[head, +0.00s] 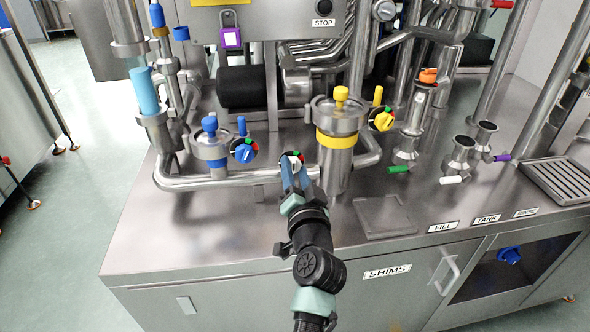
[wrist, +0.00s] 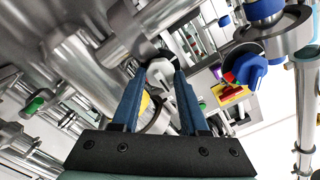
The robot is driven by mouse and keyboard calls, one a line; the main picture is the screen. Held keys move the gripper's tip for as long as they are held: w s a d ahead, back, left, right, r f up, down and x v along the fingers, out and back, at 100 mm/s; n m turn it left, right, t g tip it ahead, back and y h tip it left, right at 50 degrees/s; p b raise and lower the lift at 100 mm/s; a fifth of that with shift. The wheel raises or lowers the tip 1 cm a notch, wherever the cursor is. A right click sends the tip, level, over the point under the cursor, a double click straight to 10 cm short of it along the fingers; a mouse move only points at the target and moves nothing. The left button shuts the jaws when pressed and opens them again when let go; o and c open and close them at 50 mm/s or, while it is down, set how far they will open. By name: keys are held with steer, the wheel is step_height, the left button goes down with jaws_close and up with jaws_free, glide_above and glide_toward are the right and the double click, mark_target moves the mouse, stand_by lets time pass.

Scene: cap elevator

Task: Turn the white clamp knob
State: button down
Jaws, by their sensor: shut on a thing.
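The white clamp knob (head: 297,158) sits on the horizontal steel pipe, between the blue-capped vessel and the yellow-banded vessel. It also shows in the wrist view (wrist: 160,70), between my two blue fingertips. My gripper (head: 293,168) reaches up to the pipe from the front and is shut on the white knob. In the wrist view my gripper (wrist: 159,82) has one finger on each side of the knob. The fingers hide part of the knob and its dial in the head view.
A blue knob (head: 244,151) is to the left and a yellow knob (head: 382,120) is to the right. The yellow-banded vessel (head: 336,165) stands close to the right of my gripper. The front left of the steel counter (head: 190,235) is clear.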

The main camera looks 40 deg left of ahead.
stand_by(0.3)
steer(key=shift+c, duration=2.1)
jaws_free()
steer(key=shift+d, duration=0.1)
steer(key=v, duration=1.3)
